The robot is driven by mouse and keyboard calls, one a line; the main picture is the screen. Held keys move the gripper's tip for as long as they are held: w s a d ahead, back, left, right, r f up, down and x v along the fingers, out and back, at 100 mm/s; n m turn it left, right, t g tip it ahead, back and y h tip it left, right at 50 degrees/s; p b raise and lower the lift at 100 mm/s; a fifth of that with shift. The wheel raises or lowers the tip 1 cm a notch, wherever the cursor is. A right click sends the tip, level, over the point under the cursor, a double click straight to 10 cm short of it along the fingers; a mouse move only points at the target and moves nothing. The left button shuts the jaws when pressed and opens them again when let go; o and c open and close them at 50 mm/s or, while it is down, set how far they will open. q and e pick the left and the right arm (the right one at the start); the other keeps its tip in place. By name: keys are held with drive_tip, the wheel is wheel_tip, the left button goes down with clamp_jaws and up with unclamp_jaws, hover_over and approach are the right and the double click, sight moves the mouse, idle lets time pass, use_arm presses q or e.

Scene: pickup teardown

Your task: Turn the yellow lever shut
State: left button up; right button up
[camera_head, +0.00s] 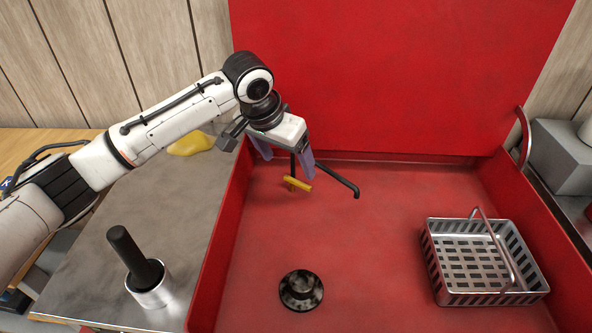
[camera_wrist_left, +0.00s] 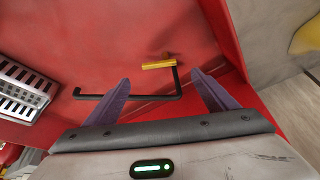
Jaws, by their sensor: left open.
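The yellow lever (camera_head: 297,184) is a short bar near the back left of the red basin, beside a black bent pipe (camera_head: 343,183). It also shows in the left wrist view (camera_wrist_left: 158,65), beyond my fingertips and between them in the picture, with the black pipe (camera_wrist_left: 130,97) running across below it. My left gripper (camera_head: 286,160) is open and empty, with its purple fingers pointing down above the lever. One finger overlaps the lever's right end in the head view; I cannot tell whether they touch. My right gripper is not in view.
A metal basket (camera_head: 437,277) stands at the basin's right, and a dark round drain piece (camera_head: 301,290) lies at front center. A metal cup (camera_head: 151,290) with a black handle and a yellow cloth (camera_head: 190,144) are on the left counter. The basin's middle is clear.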

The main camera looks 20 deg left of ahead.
sight(297, 182)
use_arm(q)
drive_tip(key=x, duration=0.6)
drive_tip(key=shift+s+d+f, duration=0.1)
drive_tip(key=shift+f, duration=0.4)
drive_tip(key=shift+w+d+f, duration=0.1)
drive_tip(key=shift+w+f, duration=0.2)
drive_tip(key=shift+f, duration=0.05)
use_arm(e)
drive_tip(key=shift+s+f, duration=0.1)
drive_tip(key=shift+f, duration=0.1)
use_arm(q)
drive_tip(key=shift+c, duration=0.4)
